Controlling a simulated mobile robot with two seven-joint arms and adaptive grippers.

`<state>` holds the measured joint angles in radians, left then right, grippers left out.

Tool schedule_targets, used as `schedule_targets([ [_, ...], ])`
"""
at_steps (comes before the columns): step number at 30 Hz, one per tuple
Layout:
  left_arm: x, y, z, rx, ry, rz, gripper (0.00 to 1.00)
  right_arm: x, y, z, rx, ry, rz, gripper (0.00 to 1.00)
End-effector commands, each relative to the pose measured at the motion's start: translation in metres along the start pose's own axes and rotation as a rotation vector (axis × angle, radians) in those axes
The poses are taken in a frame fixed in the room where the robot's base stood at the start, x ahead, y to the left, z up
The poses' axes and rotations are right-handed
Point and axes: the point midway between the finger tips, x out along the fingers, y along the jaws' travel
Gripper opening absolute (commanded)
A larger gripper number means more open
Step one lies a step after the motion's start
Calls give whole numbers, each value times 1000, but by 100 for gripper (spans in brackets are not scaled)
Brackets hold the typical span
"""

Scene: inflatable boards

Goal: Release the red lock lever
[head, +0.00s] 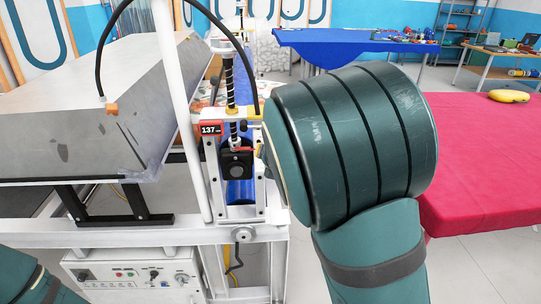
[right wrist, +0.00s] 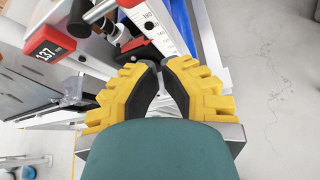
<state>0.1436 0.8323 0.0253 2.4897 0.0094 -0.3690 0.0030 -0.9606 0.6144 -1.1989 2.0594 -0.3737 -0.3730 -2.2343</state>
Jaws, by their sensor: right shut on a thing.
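My right gripper (right wrist: 162,66) has yellow fingers with black pads, closed together at the edge of the clamp column. Beside the fingertips are a black part (right wrist: 140,53) and a white scale strip (right wrist: 160,25). In the head view my large green right wrist covers the fingers and the column's right side. My left gripper is out of view.
A big grey angled block (head: 95,90) stands on the white frame (head: 150,236) at left. A white post (head: 174,100) and a black hose rise near the column. A red table (head: 485,165) is at right, a blue one (head: 345,45) behind.

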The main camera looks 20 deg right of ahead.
Motion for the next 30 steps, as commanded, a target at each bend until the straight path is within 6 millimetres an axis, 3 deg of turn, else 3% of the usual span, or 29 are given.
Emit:
schedule_targets([
  [6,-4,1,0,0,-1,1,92,-30,7,-1,-1,1,2,0],
  [12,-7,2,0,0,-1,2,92,-44,8,-1,0,0,1,0],
  [30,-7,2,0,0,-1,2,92,-48,7,-2,4,2,-1,0],
])
